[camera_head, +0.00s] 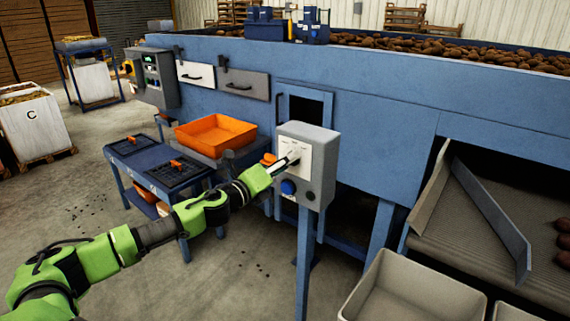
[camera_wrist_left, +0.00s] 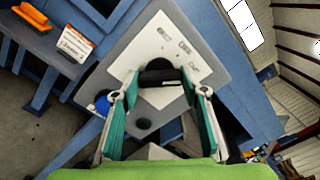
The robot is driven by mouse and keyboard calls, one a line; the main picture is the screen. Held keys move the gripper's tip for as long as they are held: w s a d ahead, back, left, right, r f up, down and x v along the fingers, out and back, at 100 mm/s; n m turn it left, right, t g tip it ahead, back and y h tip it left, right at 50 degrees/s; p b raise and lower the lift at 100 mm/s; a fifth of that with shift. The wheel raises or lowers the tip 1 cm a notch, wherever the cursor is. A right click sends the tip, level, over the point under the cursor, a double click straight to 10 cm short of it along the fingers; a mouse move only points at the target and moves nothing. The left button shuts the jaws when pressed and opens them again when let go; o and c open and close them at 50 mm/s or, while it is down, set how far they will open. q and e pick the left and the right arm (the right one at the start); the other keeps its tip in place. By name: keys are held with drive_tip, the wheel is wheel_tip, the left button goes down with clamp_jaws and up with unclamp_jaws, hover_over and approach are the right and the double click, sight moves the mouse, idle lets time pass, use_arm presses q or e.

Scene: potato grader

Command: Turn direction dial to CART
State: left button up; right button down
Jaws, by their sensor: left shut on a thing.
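The control box (camera_head: 324,165) is a grey box on a blue post, with a white face plate (camera_wrist_left: 135,50). The direction dial (camera_wrist_left: 160,78) is a dark bar-shaped knob on this plate, seen in the left wrist view. My left gripper (camera_head: 289,160) reaches the plate from the left. In the left wrist view its teal fingers (camera_wrist_left: 159,84) stand on both ends of the knob, shut on it. Small labels are printed above and right of the knob, too small to read, so I cannot tell which one the dial points to. My right gripper is not in view.
A blue button (camera_head: 288,188) sits low on the box. A grey bin (camera_head: 385,275) stands at front right. The blue grader wall (camera_head: 385,105) rises behind the box.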

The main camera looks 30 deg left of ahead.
use_arm(q)
drive_tip(key=shift+f, duration=0.1)
idle(0.3)
drive_tip(key=o, duration=1.1)
drive_tip(key=s, duration=1.2)
drive_tip(key=shift+a, duration=0.45)
